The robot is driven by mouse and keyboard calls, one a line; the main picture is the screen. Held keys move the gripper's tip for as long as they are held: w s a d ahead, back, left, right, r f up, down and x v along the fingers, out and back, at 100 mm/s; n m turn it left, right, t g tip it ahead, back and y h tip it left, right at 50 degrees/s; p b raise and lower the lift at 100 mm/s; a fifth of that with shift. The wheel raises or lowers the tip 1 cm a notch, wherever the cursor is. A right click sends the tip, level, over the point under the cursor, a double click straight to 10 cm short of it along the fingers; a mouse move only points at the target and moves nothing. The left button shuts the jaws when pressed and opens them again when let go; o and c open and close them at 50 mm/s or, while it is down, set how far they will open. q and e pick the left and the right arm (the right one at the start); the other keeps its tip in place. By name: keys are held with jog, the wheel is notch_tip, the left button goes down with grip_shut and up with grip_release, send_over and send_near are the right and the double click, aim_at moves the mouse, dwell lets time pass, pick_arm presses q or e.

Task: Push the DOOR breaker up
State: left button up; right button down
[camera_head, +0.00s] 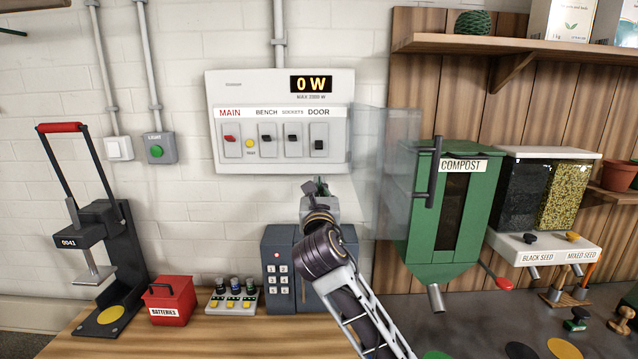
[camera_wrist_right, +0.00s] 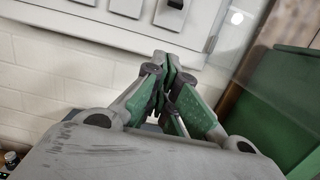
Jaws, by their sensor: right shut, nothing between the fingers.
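The DOOR breaker (camera_head: 318,146) is at the right end of the white breaker panel (camera_head: 280,88). Its black lever sits low in its plate, lower than the black levers of BENCH (camera_head: 266,139) and SOCKETS (camera_head: 292,139) and the red MAIN lever (camera_head: 230,138). My right gripper (camera_head: 316,187) is shut and empty, below the DOOR breaker and the panel's lower edge, apart from the lever. In the right wrist view its fingertips (camera_wrist_right: 168,68) point toward the panel, with the DOOR breaker (camera_wrist_right: 173,9) cut by the top edge. My left gripper is not in view.
A clear cover (camera_head: 384,165) stands swung open at the panel's right side, near my right arm. Beyond it is the green compost bin (camera_head: 435,235). A grey keypad box (camera_head: 279,270) stands behind my arm. The wall left of the panel holds a green-button light switch (camera_head: 156,149).

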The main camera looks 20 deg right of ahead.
aim_at(319, 168)
jog(key=shift+p+x, duration=0.7)
jog(key=shift+x, duration=4)
jog(key=shift+s+a+r+p, duration=0.15)
jog(key=shift+s+r+p, duration=0.25)
jog(key=shift+r, duration=0.5)
jog(key=shift+s+a+r+p, duration=0.15)
jog(key=shift+s+r, duration=0.4)
jog(key=shift+r, duration=0.35)
